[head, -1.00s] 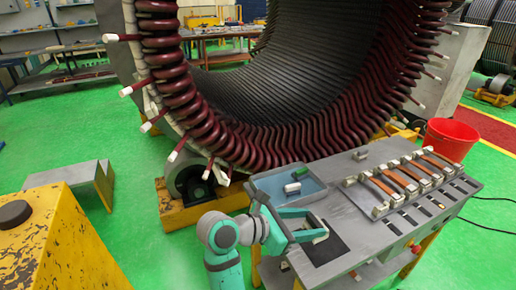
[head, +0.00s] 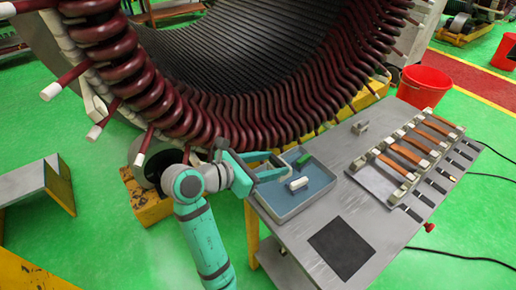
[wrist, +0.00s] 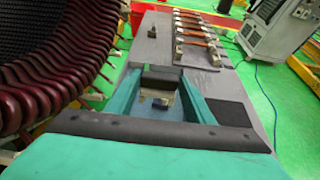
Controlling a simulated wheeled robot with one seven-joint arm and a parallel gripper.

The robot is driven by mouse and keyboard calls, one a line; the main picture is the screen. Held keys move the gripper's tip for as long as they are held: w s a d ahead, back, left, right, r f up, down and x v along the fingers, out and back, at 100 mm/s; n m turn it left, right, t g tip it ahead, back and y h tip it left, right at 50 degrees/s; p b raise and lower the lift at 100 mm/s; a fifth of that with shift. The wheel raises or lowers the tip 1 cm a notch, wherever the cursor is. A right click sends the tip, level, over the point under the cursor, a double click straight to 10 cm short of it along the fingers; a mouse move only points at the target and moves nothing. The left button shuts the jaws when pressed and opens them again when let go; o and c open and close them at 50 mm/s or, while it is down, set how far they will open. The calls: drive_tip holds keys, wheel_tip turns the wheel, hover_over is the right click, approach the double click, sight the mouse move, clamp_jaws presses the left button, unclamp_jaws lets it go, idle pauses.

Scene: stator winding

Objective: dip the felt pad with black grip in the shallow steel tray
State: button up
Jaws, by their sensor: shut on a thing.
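My gripper (head: 284,166) is over the shallow steel tray (head: 262,208), in the head view left of the table's middle. In the wrist view my gripper (wrist: 158,86) is shut on a pale pad with a dark top (wrist: 158,76), the felt pad with black grip. It sits between the two teal fingers. The head view does not show it clearly, and I cannot tell whether it touches the liquid.
A bare black mat (head: 341,247) lies on the table right of the tray. A rack with copper-coloured bars (head: 404,158) stands farther right, with a small grey block (head: 360,127) behind. The large stator (head: 200,110) rises behind the tray. A red bucket (head: 424,86) is at the back right.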

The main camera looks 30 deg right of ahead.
drive_tip(key=shift+w+f, duration=0.1)
drive_tip(key=shift+w, duration=0.3)
drive_tip(key=shift+f, duration=5.6)
drive_tip(key=shift+r, duration=0.1)
drive_tip(key=shift+r, duration=5.45)
